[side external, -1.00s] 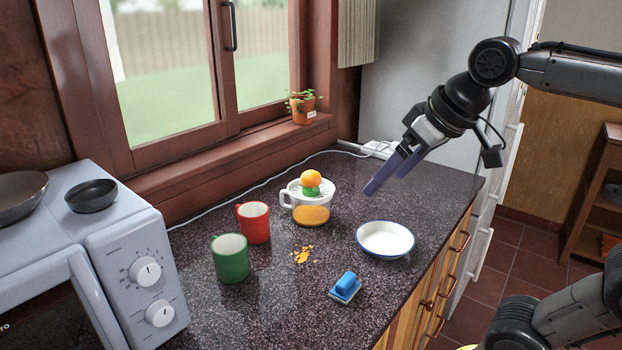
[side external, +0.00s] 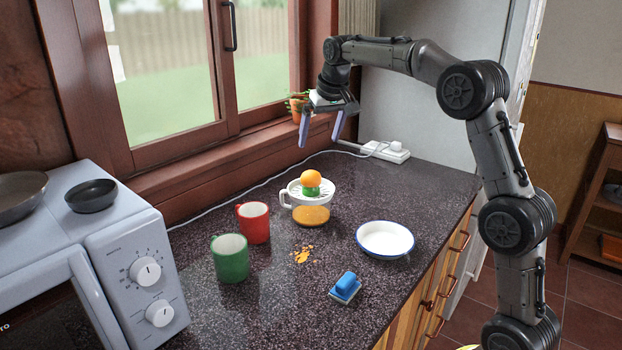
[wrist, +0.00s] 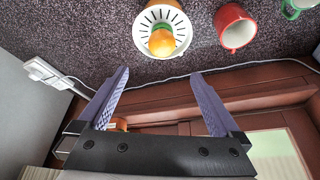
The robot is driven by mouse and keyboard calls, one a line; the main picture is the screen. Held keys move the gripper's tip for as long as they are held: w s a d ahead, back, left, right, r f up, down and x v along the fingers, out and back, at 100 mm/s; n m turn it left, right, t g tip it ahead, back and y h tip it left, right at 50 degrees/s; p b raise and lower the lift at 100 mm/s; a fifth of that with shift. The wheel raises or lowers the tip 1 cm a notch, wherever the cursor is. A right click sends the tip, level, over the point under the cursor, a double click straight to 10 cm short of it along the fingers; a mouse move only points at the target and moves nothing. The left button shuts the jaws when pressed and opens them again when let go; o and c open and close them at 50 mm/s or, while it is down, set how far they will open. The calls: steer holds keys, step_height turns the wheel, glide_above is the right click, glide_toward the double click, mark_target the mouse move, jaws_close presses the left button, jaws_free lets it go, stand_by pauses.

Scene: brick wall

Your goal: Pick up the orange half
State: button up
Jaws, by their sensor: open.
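The orange half (side external: 312,178) sits on top of the green cone of a white juicer (side external: 296,189), with orange juice in the clear jug below. It also shows in the wrist view (wrist: 162,42), seen from above, on the juicer near the top edge. My gripper (side external: 321,146) is open and empty, its two purple fingers pointing down. It hangs above and behind the juicer, near the window sill, apart from the orange half. In the wrist view the gripper's fingers (wrist: 160,73) are spread wide, with the orange half beyond their tips.
A red mug (side external: 254,223) and a green mug (side external: 230,258) stand left of the juicer. A white plate (side external: 385,239), a blue sponge (side external: 346,287) and orange scraps (side external: 303,255) lie in front. A potted plant (side external: 298,108) stands on the sill behind my gripper. A power strip (side external: 386,150) lies at the back.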

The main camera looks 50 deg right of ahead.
glide_above(312, 172)
steer(key=s, duration=0.1)
steer(key=f, duration=0.7)
steer(key=shift+s+a, duration=0.2)
steer(key=shift+a, duration=0.05)
steer(key=shift+s+a+x, duration=0.15)
steer(key=shift+x, duration=1.1)
steer(key=shift+s+a+x, duration=0.1)
steer(key=shift+a+x, duration=0.05)
steer(key=shift+x, duration=1.15)
steer(key=shift+f, duration=0.15)
steer(key=shift+c, duration=0.3)
steer(key=c, duration=1.3)
steer(key=shift+c, duration=0.2)
